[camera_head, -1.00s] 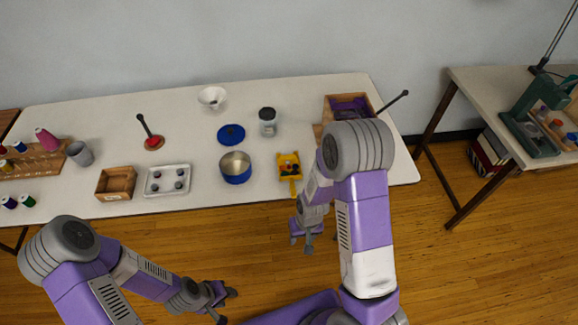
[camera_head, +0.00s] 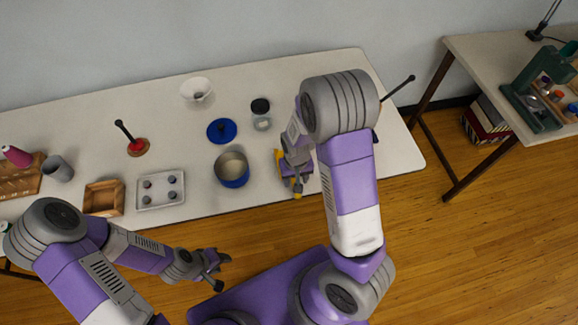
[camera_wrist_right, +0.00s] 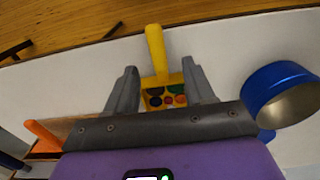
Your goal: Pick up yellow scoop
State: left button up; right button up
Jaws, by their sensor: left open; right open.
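The yellow scoop (camera_wrist_right: 155,55) lies near the table's front edge with its handle toward that edge; several small dark, red and green round pieces are in its pan. In the head view only parts of the scoop (camera_head: 298,188) show, as my right gripper (camera_head: 297,170) covers most of it. In the right wrist view my right gripper (camera_wrist_right: 163,88) is open, with one finger on either side of the scoop where the handle meets the pan. I cannot tell whether the fingers touch it. My left gripper (camera_head: 222,270) is open and empty, in front of the table.
A blue pot (camera_head: 232,170) stands just left of the scoop; it also shows in the right wrist view (camera_wrist_right: 280,92). A blue lid (camera_head: 222,130), a jar (camera_head: 261,114) and a grey tray (camera_head: 160,190) are also on the table (camera_head: 190,150). My right arm hides the right side.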

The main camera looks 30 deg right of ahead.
jog(key=f, duration=0.1)
jog(key=f+b, duration=0.1)
jog(key=f, duration=0.3)
jog(key=shift+w+d, duration=0.25)
jog(key=shift+w, duration=0.15)
grip_shut()
